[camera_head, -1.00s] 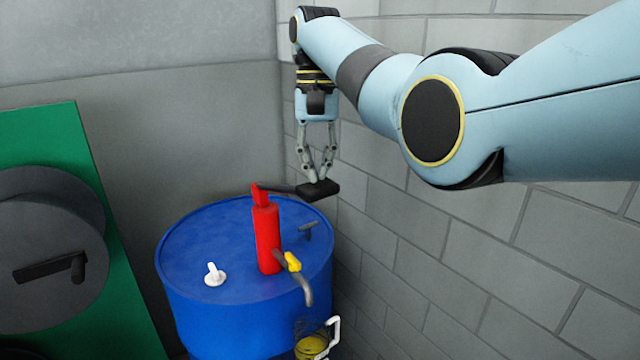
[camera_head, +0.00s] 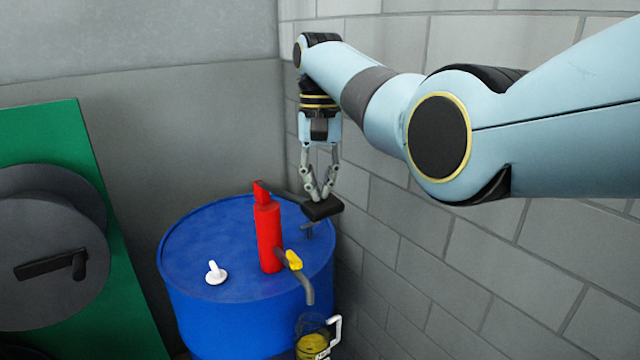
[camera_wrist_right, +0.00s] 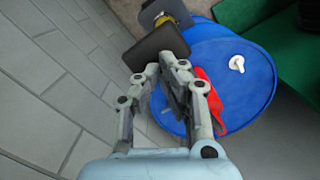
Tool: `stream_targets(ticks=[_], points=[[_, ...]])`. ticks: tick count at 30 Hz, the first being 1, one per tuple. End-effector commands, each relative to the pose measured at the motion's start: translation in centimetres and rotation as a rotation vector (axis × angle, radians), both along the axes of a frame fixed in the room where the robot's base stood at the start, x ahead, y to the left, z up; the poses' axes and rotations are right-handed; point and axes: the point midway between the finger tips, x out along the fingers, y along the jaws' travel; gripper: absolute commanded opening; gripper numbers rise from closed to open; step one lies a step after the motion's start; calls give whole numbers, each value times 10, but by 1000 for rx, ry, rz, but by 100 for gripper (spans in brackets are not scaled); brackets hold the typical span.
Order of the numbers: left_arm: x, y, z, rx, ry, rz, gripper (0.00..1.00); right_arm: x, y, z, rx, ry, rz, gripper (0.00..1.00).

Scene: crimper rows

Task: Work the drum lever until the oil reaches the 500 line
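The blue drum (camera_head: 205,235) stands in the corner with a red pump (camera_head: 267,235) upright on its top. A dark lever runs right from the pump head to a black grip (camera_head: 322,208). A clear jug with a white handle (camera_head: 336,330) stands under the pump's grey spout (camera_head: 308,290). Yellow oil (camera_head: 310,347) shows inside it; its level against the marks is too small to read. My left gripper is out of view.
A yellow tap piece (camera_head: 293,260) sits on the spout. A white cap (camera_head: 215,272) and a small dark fitting (camera_head: 308,231) are on the drum top. A block wall (camera_head: 440,260) is close on the right. A green panel with grey reels (camera_head: 45,265) stands left.

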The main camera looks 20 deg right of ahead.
Motion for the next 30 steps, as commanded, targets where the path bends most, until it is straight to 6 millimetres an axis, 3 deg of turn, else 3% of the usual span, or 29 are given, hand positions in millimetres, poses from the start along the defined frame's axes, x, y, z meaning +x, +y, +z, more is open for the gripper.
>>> stream_targets(ticks=[3, 9, 12, 23, 30], points=[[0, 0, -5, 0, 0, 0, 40, 4, -1, -1, 0, -2, 0, 0], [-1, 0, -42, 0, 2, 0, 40, 24, -6, 1, 0, -1, 0, 0], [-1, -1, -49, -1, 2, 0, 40, 28, -7, 5, -1, 0, 0, 0], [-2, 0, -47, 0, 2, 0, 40, 29, -7, 11, 0, 1, 0, 0], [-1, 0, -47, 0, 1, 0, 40, 33, -8, 43, 0, -2, 0, 0]])
